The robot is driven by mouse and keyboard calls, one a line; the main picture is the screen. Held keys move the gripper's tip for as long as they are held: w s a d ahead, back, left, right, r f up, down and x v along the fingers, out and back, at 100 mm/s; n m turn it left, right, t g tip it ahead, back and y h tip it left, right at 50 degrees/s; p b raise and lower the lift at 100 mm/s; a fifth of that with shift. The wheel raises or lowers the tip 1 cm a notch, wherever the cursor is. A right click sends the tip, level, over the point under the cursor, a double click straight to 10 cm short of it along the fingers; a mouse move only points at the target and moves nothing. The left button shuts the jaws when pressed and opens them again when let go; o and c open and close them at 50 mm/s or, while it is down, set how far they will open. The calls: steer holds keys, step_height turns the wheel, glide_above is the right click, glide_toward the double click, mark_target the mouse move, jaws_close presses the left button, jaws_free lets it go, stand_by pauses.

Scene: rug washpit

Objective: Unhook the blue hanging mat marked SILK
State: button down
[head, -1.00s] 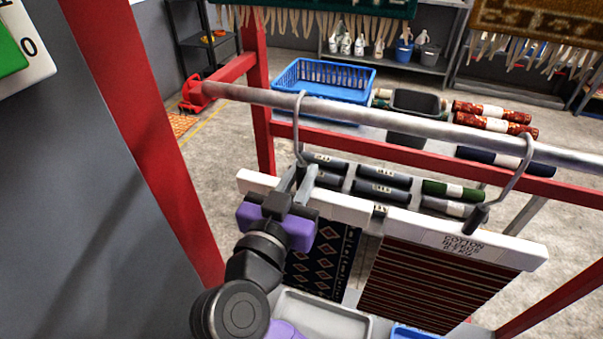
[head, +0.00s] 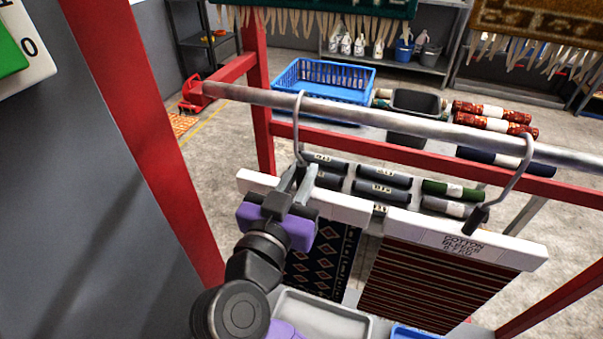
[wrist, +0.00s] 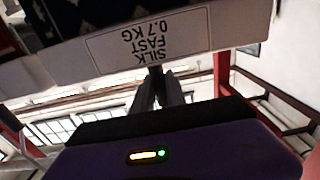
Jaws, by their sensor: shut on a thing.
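The dark blue patterned mat (head: 308,262) hangs from a white hanger bar (head: 345,209) with a hook (head: 299,125) over the grey rail (head: 400,125). In the wrist view the bar's label (wrist: 149,40) reads SILK FAST 0.7 KG, upside down. My purple and black gripper (head: 304,181) is shut on the dark stem at the foot of this hook, just above the bar. The wrist view shows my fingertips (wrist: 158,80) closed around the stem. The hook is still over the rail. My gripper and arm hide part of the bar and mat.
A red striped mat (head: 425,285) marked COTTON hangs close to the right on its own hook (head: 515,180). Red frame posts (head: 150,150) stand left and behind. Rolled rugs (head: 385,190), a grey bin (head: 418,101) and a blue basket (head: 318,80) lie beyond the rail.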

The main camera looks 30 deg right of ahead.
mark_target(299, 160)
steer(key=shift+r+p, duration=1.15)
steer(key=shift+r, duration=1.1)
steer(key=shift+s+a, duration=0.1)
steer(key=b+v, duration=0.1)
steer(key=v, duration=1.3)
steer(key=shift+s+a, duration=0.25)
steer(key=shift+a, duration=0.05)
